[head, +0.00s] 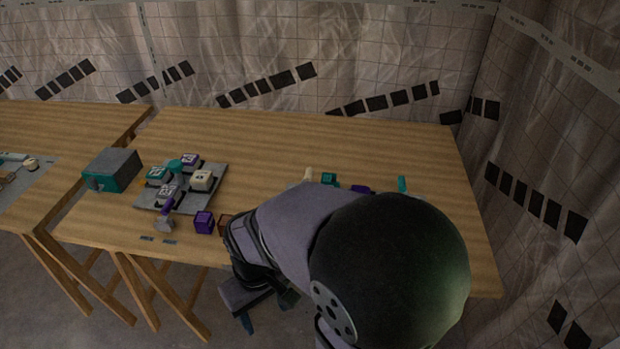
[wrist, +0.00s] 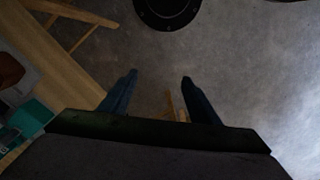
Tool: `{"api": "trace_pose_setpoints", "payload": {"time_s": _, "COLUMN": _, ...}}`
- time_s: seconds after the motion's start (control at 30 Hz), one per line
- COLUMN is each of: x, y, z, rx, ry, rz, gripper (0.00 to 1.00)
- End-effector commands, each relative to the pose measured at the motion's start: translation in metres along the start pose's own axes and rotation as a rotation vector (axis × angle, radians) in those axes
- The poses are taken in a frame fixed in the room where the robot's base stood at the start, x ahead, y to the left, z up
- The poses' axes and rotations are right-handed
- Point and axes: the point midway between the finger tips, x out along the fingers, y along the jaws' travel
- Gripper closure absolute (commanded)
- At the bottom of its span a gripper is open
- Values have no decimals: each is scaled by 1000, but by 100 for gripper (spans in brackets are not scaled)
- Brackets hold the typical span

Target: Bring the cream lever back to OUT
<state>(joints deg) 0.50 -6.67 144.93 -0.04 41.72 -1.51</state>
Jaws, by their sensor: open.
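A small cream upright piece (head: 308,174) shows just behind my arm in the head view. It may be the cream lever, but my arm hides its base and any OUT marking, so I cannot tell its position. My gripper (head: 267,311) hangs past the table's front edge, low and away from that piece. In the wrist view my gripper (wrist: 158,86) is open, with its two dark blue fingers apart and nothing between them. The cream piece cannot be made out in the wrist view.
On the wooden table (head: 400,145) stand a grey board (head: 146,200) with several marked blocks, a grey-teal box (head: 112,170) and a purple cube (head: 204,222). A teal block (head: 328,178) and a teal upright piece (head: 402,184) show behind my arm. The table's back is clear.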

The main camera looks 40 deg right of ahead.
Motion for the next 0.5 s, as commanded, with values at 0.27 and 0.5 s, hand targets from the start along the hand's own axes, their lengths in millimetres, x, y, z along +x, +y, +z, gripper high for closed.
{"api": "trace_pose_setpoints", "payload": {"time_s": 0.27, "x": -32, "y": 26, "z": -74, "rx": -109, "ry": 12, "rz": -4, "gripper": 44}}
{"api": "trace_pose_setpoints", "payload": {"time_s": 0.5, "x": -59, "y": 77, "z": -160, "rx": -270, "ry": 26, "rz": -8, "gripper": 44}}
